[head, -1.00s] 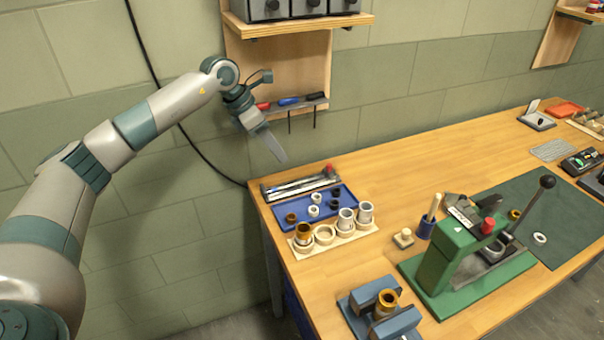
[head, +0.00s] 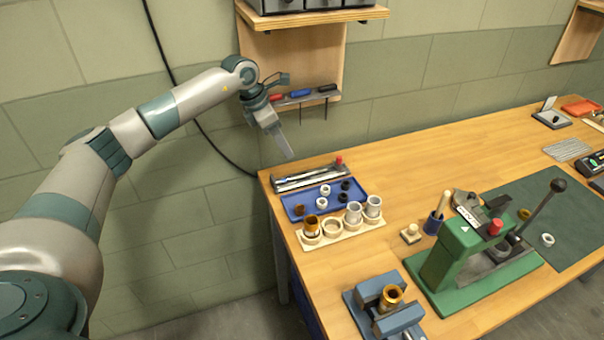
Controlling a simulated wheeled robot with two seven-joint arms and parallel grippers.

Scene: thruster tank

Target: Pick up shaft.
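Several shiny metal shafts (head: 303,180) lie side by side in a narrow dark rack at the back left corner of the bench. One end of the rack has a red piece. My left gripper (head: 287,151) hangs in front of the wall, above and slightly left of the rack, pointing down. It appears apart from the shafts and nothing shows between its fingers. It is seen nearly side-on, so the gap between its fingers cannot be made out. My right gripper is not in view.
A blue tray (head: 292,209) with small rings and a wooden holder (head: 348,236) with cups stand in front of the rack. A blue vise (head: 366,289) and green press (head: 462,250) stand nearer. A tool strip (head: 305,97) hangs close behind my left gripper.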

